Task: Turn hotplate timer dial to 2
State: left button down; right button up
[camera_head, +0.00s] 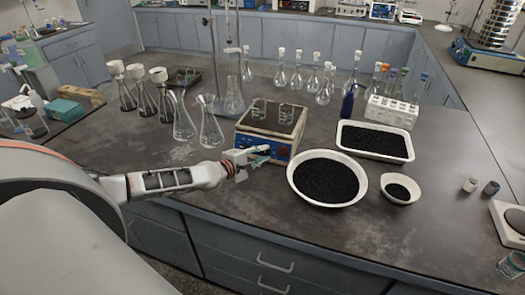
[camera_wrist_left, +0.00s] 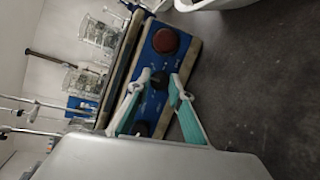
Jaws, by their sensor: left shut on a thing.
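The hotplate (camera_head: 243,133) stands on the dark bench, with a tan body, a dark top and a blue front panel. In the left wrist view, the blue panel (camera_wrist_left: 154,98) carries a large red-brown round knob (camera_wrist_left: 166,41), a black dial (camera_wrist_left: 158,79) in the middle and another dark dial (camera_wrist_left: 141,128) partly behind a finger. My left gripper (camera_head: 257,155) is at the hotplate's front. The dial's markings are too small to read. My right gripper is out of view.
Two small beakers (camera_head: 286,114) stand on the hotplate. Glass flasks (camera_head: 211,128) stand close on its left. A white round bowl (camera_head: 357,198) of black grains stands close on its right, with a white tray (camera_head: 407,158) behind. The bench front is clear.

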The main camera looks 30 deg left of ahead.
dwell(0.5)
pick_arm(q)
jog(key=c, duration=1.8)
grip_release()
jog(key=v, duration=1.2)
